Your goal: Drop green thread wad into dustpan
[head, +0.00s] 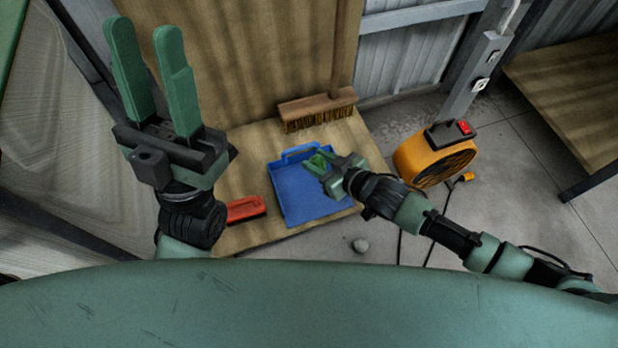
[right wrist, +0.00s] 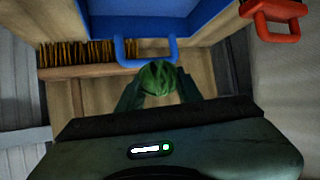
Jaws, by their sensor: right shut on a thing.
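The blue dustpan (head: 300,198) lies on a wooden board, its handle toward the broom. It also shows at the top of the right wrist view (right wrist: 190,18). My right gripper (head: 322,168) is over the dustpan near its handle end. It is shut on the green thread wad (right wrist: 159,78), which sits between the fingertips; only a bit of the wad (head: 318,160) shows in the head view. The height of the wad above the pan is hard to tell. My left gripper (head: 140,50) is raised at the left, its fingers apart and empty.
A push broom (head: 318,108) stands behind the dustpan. An orange fan (head: 434,158) stands on the floor at the right, with a cable. A small grey lump (head: 360,245) lies on the floor in front.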

